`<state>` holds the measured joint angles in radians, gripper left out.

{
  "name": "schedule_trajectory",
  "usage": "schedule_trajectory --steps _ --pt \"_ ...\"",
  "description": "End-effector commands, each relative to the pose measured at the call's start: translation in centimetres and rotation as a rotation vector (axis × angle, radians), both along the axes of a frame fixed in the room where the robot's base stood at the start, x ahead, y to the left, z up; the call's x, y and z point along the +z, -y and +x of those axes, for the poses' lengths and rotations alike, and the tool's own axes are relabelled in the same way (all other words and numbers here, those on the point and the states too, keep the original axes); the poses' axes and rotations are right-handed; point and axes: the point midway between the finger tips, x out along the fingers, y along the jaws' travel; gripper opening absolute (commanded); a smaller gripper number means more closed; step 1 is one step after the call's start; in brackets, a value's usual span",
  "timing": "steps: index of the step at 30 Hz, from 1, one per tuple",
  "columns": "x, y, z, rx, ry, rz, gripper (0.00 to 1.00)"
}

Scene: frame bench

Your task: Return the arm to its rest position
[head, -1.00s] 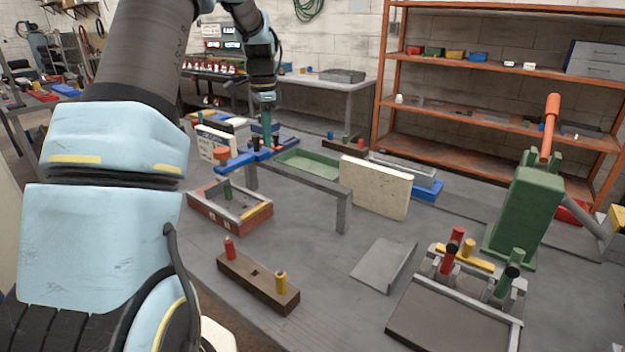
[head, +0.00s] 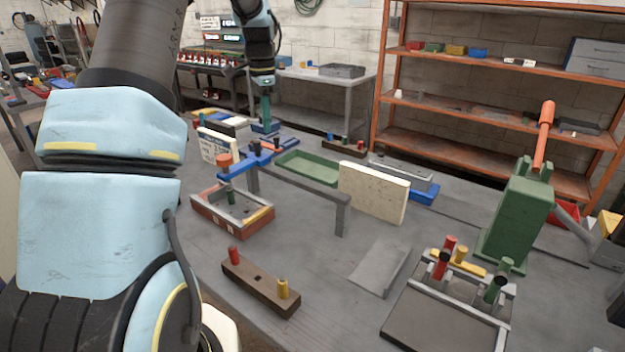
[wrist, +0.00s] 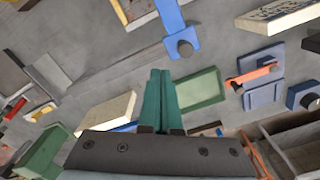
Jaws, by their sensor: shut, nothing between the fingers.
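My gripper (head: 266,122) shows in the head view beyond the bench's middle, hanging down from my arm, with green fingers. In the wrist view my gripper (wrist: 160,73) has its two green fingers together, with nothing between them. It is above the bench, apart from the things below as far as the wrist view shows. Part of my arm fills the left of the head view.
A grey rail frame (head: 300,185) carries a blue piece (head: 240,165) at its left end. A cream panel (head: 373,192) stands beside it. A green tray (head: 308,168) lies behind. A green press (head: 515,215) with an orange handle stands right.

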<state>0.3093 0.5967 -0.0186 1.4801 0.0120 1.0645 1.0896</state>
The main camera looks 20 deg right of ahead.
Motion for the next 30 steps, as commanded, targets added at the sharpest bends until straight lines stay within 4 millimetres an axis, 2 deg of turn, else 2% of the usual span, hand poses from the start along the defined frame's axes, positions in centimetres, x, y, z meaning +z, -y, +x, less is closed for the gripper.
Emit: schedule_trajectory --steps 1,4,13,17,20,23,30 --pt "0.8 0.0 0.0 0.000 0.000 0.000 0.00" --pt "1.2 0.0 0.0 0.000 0.000 0.000 0.00" --pt "1.1 -0.1 -0.1 0.005 0.000 0.000 0.00" --pt "0.6 -1.4 -1.3 0.085 0.006 -0.002 0.00" --pt "-0.2 -3.6 -3.7 0.240 0.022 -0.009 0.00" --pt "-1.4 -6.5 -7.4 0.453 0.041 -0.022 0.00" --pt "-4.9 -12.3 -17.9 0.965 0.084 -0.066 0.00"
